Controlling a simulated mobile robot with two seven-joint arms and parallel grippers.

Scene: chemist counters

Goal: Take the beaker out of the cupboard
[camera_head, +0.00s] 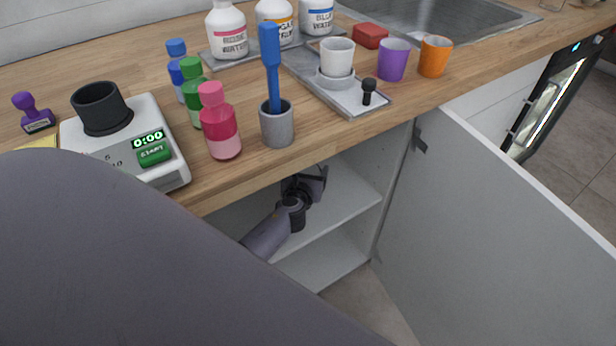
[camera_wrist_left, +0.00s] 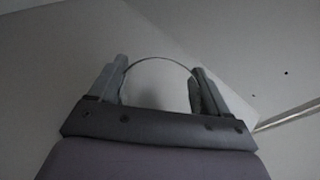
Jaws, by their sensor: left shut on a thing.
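The open cupboard (camera_head: 345,205) is under the wooden counter, with white inner shelves. My left gripper (camera_head: 310,180) reaches into it above the upper shelf, partly hidden under the counter edge. In the left wrist view, my left gripper (camera_wrist_left: 160,72) has its two fingers on either side of the beaker (camera_wrist_left: 160,98), a pale round vessel with a thin curved rim. The gripper is shut on it. In the head view I cannot make out the beaker. My right gripper is in neither view.
The cupboard door (camera_head: 490,205) stands wide open on the right. On the counter (camera_head: 325,135) near the front edge are a pink bottle (camera_head: 220,125), a grey mortar-like cup (camera_head: 277,128), a scale (camera_head: 175,172) and a tray (camera_head: 350,103). The sink (camera_head: 440,20) is behind.

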